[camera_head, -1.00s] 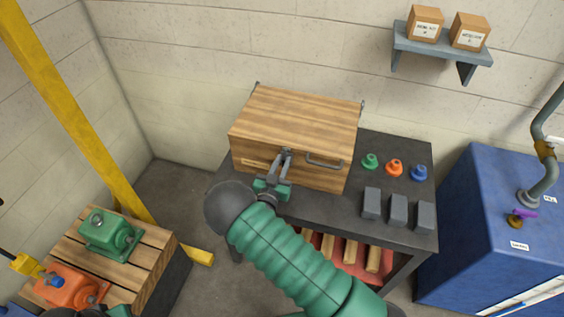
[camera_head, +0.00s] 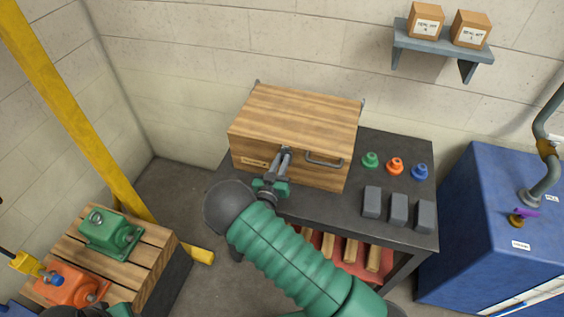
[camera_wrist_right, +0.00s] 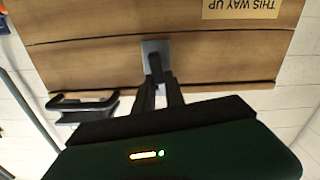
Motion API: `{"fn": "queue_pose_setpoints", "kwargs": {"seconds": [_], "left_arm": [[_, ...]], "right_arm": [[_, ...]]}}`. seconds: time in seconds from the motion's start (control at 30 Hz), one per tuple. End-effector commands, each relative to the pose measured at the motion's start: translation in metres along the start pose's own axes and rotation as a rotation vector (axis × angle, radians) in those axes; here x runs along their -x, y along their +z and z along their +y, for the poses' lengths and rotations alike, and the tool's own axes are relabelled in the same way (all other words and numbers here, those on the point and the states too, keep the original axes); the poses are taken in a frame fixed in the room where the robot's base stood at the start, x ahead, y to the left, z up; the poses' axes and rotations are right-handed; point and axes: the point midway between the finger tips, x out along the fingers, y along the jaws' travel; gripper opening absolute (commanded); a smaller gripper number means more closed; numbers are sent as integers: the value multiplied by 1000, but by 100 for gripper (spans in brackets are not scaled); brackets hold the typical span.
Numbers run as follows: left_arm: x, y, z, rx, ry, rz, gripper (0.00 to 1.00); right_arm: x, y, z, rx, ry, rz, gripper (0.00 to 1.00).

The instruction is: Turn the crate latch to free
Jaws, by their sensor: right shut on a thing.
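The wooden crate (camera_head: 295,120) stands shut on the dark bench in the head view. Its front also fills the top of the right wrist view (camera_wrist_right: 200,60). The latch (camera_wrist_right: 154,57), a dark lever on a grey plate, sits at the seam in the crate's front. My right gripper (camera_head: 284,154) reaches the latch from the front and is shut on it; its fingers (camera_wrist_right: 160,88) cover much of the lever, so its exact angle is hard to tell.
A dark handle (camera_head: 324,160) is on the crate's front, right of the latch. Green, orange and blue knobs (camera_head: 395,167) and grey blocks (camera_head: 398,208) stand on the bench (camera_head: 300,206). A blue cabinet (camera_head: 490,230) is at right, a pallet with motors (camera_head: 108,233) at left.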

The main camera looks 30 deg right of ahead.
Motion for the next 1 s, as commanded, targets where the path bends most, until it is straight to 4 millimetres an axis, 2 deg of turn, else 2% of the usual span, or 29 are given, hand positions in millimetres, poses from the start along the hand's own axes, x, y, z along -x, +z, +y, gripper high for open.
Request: {"fn": "queue_pose_setpoints", "kwargs": {"seconds": [1.0], "left_arm": [[-11, 3, 0, 0, 0, 0, 36]], "right_arm": [[0, 9, -17, 947, -3, 1, 0]]}}
